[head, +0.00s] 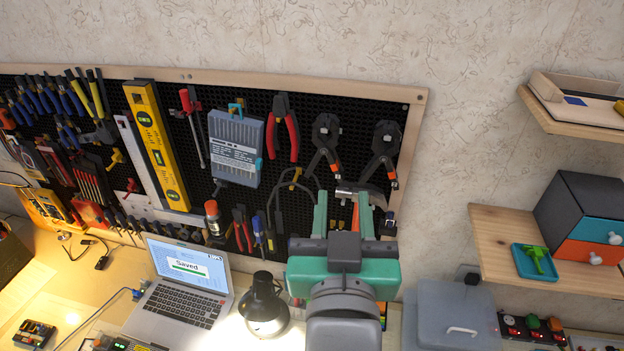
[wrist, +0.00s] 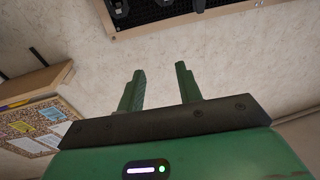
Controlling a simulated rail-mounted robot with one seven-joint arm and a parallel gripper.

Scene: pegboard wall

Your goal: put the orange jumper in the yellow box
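My gripper (head: 341,212) is raised in front of the lower right part of the pegboard. Its two green fingers stand apart and point up in the head view. In the wrist view the fingers (wrist: 160,72) are open with only bare wall between them. I cannot make out an orange jumper for certain in either view. A yellow box-like item (head: 47,207) stands at the far left of the table, against the wall; I cannot tell whether it is the yellow box.
The pegboard (head: 265,79) is crowded with tools. An open laptop (head: 183,303) and a black lamp (head: 263,305) stand on the table. At right are a grey lidded container (head: 455,320) and a wooden shelf (head: 490,232) with a drawer unit (head: 580,205) and a blue tray (head: 522,262).

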